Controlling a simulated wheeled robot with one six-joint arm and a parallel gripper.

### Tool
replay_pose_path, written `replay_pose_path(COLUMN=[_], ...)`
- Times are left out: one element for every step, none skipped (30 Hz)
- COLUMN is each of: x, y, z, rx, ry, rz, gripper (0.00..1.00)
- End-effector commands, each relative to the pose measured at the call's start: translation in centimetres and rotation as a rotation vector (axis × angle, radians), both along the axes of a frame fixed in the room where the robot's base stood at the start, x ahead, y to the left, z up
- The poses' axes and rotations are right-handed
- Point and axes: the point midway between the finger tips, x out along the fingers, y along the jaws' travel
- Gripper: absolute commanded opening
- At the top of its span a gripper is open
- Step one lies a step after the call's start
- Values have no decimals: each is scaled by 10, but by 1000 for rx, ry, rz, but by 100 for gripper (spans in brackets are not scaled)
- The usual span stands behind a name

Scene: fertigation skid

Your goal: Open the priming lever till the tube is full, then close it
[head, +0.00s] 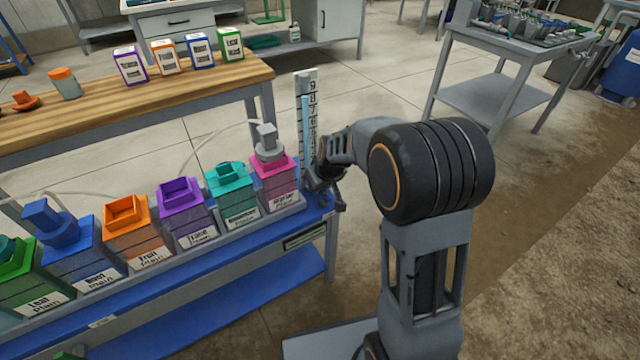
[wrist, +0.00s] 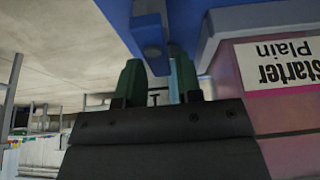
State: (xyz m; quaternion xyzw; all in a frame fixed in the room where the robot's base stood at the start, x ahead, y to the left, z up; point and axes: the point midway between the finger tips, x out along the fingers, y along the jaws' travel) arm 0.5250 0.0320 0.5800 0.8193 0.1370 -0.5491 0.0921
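The clear measuring tube stands upright at the right end of the blue bench, by a scale board (head: 313,110) with numbers. A light blue column (head: 305,135) in it reaches high up the scale, near the upper numbers. My gripper (head: 326,182) is low beside the tube's foot, right of the pink Starter Plain bottle (head: 275,183). In the wrist view its two dark green fingers (wrist: 158,82) stand apart. A grey-blue bar (wrist: 151,45), perhaps the priming lever, comes down at the gap between them. I cannot tell whether it touches the fingers. The lever is not clear in the head view.
A row of coloured bottles, including a teal one (head: 231,195) and a purple one (head: 186,215), fills the blue bench (head: 200,275) left of my gripper. A wooden table (head: 150,95) stands behind. Floor is open to the right of my arm.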

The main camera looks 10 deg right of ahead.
Motion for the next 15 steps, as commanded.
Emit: replay_pose_path(x=[0, 0, 0, 0, 0, 1, 1, 1, 1, 1, 1, 0, 0, -1, -2], y=[0, 0, 0, 0, 0, 0, 0, 0, 0, 0, 0, 0, 0, -1, -1], z=[0, 0, 0, 0, 0, 1, 1, 1, 1, 1, 1, 3, 5, 7, 12], rx=[1, 1, 1, 1, 1, 1, 1, 1, 1, 1, 1, 1, 1, 1, 1], ry=[-1, -1, -1, -2, -2, -2, -2, -2, -2, -3, -3, -3, -3, -4, -4], rz=[-1, -1, -1, -1, -1, -2, -2, -2, -2, -2, -2, -2, -2, -2, -2], gripper=[37, 40, 44, 47, 47, 47, 47, 47, 47, 47, 47, 47, 47, 47, 47])
